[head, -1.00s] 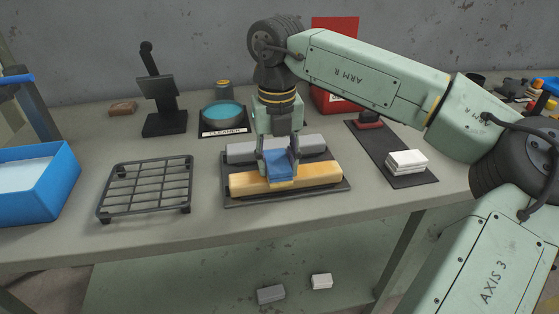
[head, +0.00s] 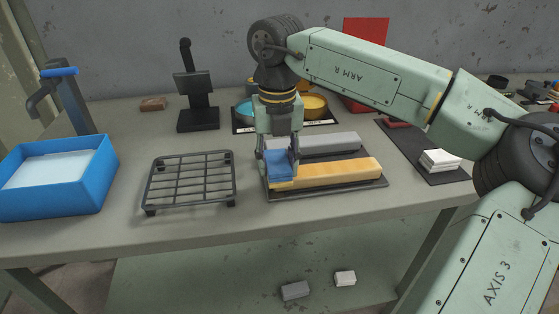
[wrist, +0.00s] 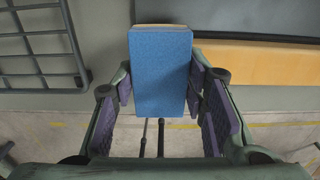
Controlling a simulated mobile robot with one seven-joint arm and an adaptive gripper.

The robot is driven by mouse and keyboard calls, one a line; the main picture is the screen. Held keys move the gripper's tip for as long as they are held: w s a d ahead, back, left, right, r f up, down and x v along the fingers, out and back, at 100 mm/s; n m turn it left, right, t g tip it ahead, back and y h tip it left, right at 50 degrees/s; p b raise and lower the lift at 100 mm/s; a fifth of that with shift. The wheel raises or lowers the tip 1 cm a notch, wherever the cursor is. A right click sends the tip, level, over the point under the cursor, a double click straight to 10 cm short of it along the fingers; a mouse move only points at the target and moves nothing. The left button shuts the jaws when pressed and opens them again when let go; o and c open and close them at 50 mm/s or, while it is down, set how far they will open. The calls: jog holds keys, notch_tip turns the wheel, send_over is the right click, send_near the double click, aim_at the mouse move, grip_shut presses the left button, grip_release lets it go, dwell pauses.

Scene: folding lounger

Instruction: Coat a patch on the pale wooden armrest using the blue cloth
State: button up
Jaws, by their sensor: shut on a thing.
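The pale wooden armrest (head: 345,173) is a yellow-tan bar lying along the front of a dark tray on the bench. It also shows at the upper right of the wrist view (wrist: 265,62). My gripper (head: 280,168) is shut on the blue cloth, a folded block-like pad (head: 279,163), at the armrest's left end. In the wrist view the cloth (wrist: 160,75) sits between my finger pads, and the armrest's near end is just right of it. I cannot tell whether the cloth touches the wood. No coated patch can be made out.
A grey bar (head: 335,144) lies behind the armrest. A black wire rack (head: 190,180) stands left, then a blue tub (head: 100,175). A teal bowl (head: 243,112) and an amber bowl (head: 313,107) are behind my gripper. White blocks (head: 440,160) lie on a dark mat at right.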

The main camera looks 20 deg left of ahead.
notch_tip(320, 180, up, 2)
jog(key=shift+a+r+p, duration=0.1)
jog(key=shift+a+p, duration=0.05)
jog(key=shift+p, duration=0.2)
jog(key=shift+d+r+p, duration=0.25)
jog(key=shift+r+p, duration=0.3)
jog(key=shift+r, duration=0.2)
jog(key=shift+r+p, duration=1.5)
jog(key=shift+r, duration=0.75)
